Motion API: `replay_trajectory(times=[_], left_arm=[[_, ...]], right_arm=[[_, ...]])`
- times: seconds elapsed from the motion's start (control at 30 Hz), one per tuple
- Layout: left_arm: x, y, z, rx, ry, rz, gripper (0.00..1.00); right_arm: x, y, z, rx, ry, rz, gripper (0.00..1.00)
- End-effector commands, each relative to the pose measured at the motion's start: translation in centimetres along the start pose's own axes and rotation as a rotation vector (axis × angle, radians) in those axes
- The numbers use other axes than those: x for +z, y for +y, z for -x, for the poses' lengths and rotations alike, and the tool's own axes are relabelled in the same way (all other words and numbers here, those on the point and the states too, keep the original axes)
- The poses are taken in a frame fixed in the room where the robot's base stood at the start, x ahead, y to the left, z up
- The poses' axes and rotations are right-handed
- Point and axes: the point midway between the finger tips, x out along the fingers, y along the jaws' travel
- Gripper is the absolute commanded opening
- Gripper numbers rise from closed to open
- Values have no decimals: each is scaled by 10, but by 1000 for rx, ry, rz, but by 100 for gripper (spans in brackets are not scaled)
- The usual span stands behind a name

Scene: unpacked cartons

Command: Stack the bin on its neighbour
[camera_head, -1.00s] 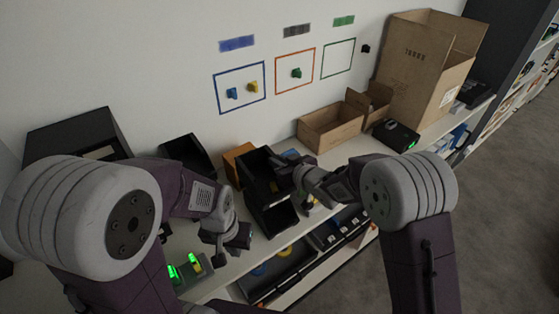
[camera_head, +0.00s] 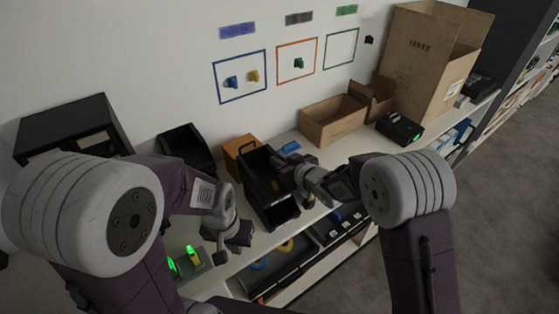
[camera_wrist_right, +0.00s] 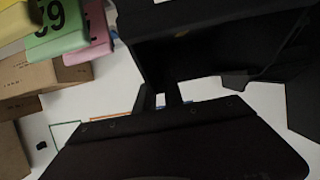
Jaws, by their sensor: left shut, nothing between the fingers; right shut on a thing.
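The black open bin (camera_head: 262,190) stands near the middle of the white shelf top in the head view, with small dark contents hard to make out. My right gripper (camera_head: 300,180) is shut on its right side wall. In the right wrist view the bin (camera_wrist_right: 215,45) fills the upper part, with my fingers (camera_wrist_right: 160,97) at its edge. Whether the bin is clear of the shelf I cannot tell. Another black bin (camera_head: 187,147) stands to its left, apart from it. My left gripper (camera_head: 228,245) is shut and empty, at the front of the shelf.
An orange-brown box (camera_head: 238,148) stands between the two bins. A blue item (camera_head: 290,147) lies behind the held bin. An open carton (camera_head: 333,120) and a tall carton (camera_head: 425,65) stand at right. A device with green lights (camera_head: 190,262) is near my left gripper.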

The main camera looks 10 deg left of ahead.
Motion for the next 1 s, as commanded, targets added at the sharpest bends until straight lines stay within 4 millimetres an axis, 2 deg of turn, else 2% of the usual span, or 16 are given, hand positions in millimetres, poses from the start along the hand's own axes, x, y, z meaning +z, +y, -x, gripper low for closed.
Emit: replay_trajectory(times=[0.27, 0.73, 0.77, 0.83, 1.0], left_arm=[[0, 0, -2, 0, 0, 0, 0], [2, 0, -14, 0, 0, 0, 0], [1, 0, -13, 0, 0, 0, 0], [1, 0, -12, 0, 0, 0, 0], [1, 0, -12, 0, 0, 0, 0]], right_arm=[[1, 0, 0, 0, 1, 0, 0], [14, 0, -6, 0, 1, -1, 0], [13, 0, -6, 0, 1, -1, 18], [13, 0, -5, 0, 1, 0, 38], [13, 0, -5, 0, 0, 0, 38]])
